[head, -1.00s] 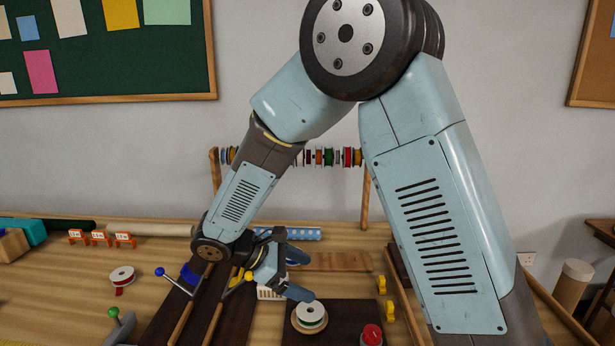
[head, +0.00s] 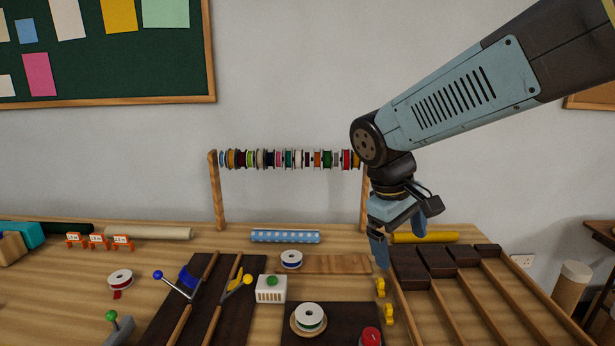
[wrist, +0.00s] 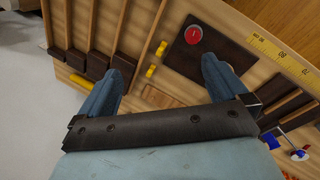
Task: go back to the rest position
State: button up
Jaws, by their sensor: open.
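My gripper (head: 400,240) hangs in the air at the right of the bench in the head view, fingers pointing down, near the left end of the slotted wooden rack. In the wrist view my gripper (wrist: 165,80) shows two blue fingers spread wide apart with nothing between them. My arm reaches in from the upper right of the head view. A white spool with a green centre (head: 310,317) sits on a round wooden base on the dark mat (head: 345,320), apart from the gripper.
A red button (head: 370,336) is on the mat's right edge; it also shows in the wrist view (wrist: 193,35). Yellow clips (head: 381,287) lie close below the gripper. The slotted rack (head: 470,290) fills the right. A spool rail (head: 214,195) stands behind. Another spool (head: 291,259) lies mid-bench.

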jog(key=s+d+r+m+t+y, duration=0.3)
jog(key=s+d+r+m+t, duration=0.1)
jog(key=s+d+r+m, duration=0.1)
jog(key=shift+s+d+m+t, duration=0.3)
jog(key=shift+s+d+m, duration=0.5)
jog(key=shift+s, duration=0.6)
